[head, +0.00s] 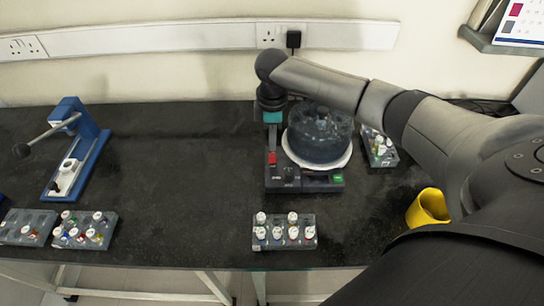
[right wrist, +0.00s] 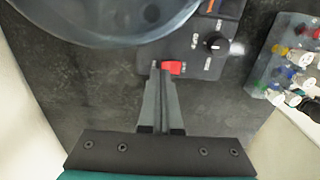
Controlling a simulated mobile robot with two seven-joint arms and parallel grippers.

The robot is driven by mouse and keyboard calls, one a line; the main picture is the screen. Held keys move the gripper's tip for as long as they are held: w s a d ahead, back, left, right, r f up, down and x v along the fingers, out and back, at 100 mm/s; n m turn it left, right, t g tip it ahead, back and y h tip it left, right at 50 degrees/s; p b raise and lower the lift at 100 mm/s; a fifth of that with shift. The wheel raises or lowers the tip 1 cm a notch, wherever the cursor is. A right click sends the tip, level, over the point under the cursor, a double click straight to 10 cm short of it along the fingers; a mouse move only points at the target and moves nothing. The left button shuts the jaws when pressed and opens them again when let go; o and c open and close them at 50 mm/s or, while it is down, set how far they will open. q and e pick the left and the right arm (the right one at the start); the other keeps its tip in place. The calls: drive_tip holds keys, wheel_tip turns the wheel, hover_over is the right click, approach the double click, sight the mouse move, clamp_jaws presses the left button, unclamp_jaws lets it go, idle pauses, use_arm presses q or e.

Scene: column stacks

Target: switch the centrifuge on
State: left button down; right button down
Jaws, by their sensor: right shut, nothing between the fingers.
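The centrifuge has a dark see-through bowl (head: 320,135) with a white rim on a dark base (head: 308,186). Its red switch (head: 272,158) is at the base's left side, and also shows in the right wrist view (right wrist: 174,67). A black knob (head: 289,173) and a small green panel (head: 337,178) are on the base's front. My right gripper (head: 271,143) points down at the red switch, shut and empty. In the right wrist view its fingertips (right wrist: 163,68) overlap the switch's edge; I cannot tell whether they touch it. The switch's position is unclear. My left gripper is out of view.
A rack of capped vials (head: 284,244) stands in front of the centrifuge, another rack (head: 382,150) behind its right side. A yellow cup (head: 428,207) is at right. A blue press-like device (head: 80,150) and more racks (head: 85,232) are at left. The bench between is clear.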

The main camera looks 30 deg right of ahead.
sight(272, 154)
drive_tip(key=shift+f+b, duration=0.4)
drive_tip(key=shift+f, duration=0.7)
idle(1.0)
wheel_tip(272, 154, up, 5)
drive_tip(key=p, duration=0.6)
drive_tip(key=shift+r, duration=0.1)
drive_tip(key=shift+a, duration=0.1)
idle(0.4)
